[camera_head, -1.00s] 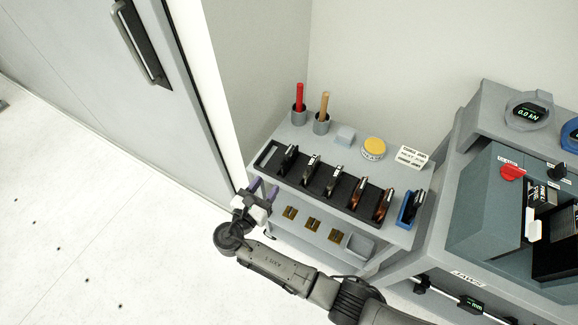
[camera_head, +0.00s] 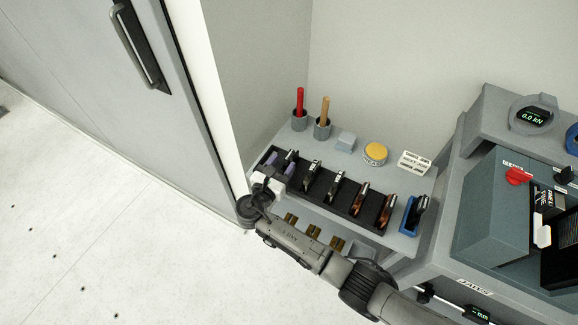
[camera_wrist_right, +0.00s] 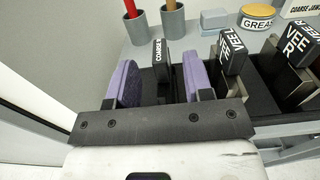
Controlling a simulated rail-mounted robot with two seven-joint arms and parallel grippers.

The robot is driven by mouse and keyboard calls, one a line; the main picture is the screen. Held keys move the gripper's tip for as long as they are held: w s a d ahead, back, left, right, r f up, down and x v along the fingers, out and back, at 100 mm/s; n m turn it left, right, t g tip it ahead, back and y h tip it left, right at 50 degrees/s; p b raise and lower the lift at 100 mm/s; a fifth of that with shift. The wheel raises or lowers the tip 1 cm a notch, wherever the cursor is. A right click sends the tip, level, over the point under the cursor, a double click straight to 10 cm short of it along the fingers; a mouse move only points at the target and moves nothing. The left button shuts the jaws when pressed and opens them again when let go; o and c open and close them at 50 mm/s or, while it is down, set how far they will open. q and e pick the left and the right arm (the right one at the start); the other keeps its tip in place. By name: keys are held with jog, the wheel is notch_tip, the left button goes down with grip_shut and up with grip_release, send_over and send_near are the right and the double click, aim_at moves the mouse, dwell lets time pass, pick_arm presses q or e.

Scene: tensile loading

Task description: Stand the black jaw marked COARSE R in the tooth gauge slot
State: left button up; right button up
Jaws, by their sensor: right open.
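The black jaw with a label reading COARSE and a last letter I cannot read surely (camera_wrist_right: 160,52) stands upright in the leftmost part of the dark rack (camera_head: 345,208). In the head view this jaw (camera_head: 292,155) is partly hidden by my right gripper (camera_head: 279,166). My right gripper, with purple fingers, is open at the rack's left end. In the right wrist view its fingers (camera_wrist_right: 160,78) stand either side of the jaw, with gaps showing. A blue holder (camera_head: 407,226) at the right has a dark piece in it; I cannot tell whether it is the tooth gauge. My left gripper is not in view.
Jaws marked VEE (camera_wrist_right: 232,50) stand close to the right finger. Orange-brown jaws (camera_head: 361,196) are further right. Behind are cups with a red (camera_head: 300,100) and a tan handle (camera_head: 325,108), a yellow-lidded grease tin (camera_head: 375,152) and a label block (camera_head: 414,163). The testing machine is at right.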

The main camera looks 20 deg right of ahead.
aim_at(287, 157)
jog(key=x, duration=0.3)
jog(key=shift+w+d+b, duration=0.25)
jog(key=shift+b, duration=0.05)
jog(key=shift+a, duration=0.1)
jog(key=shift+c, duration=0.2)
grip_shut()
dwell(0.8)
jog(key=shift+r, duration=0.15)
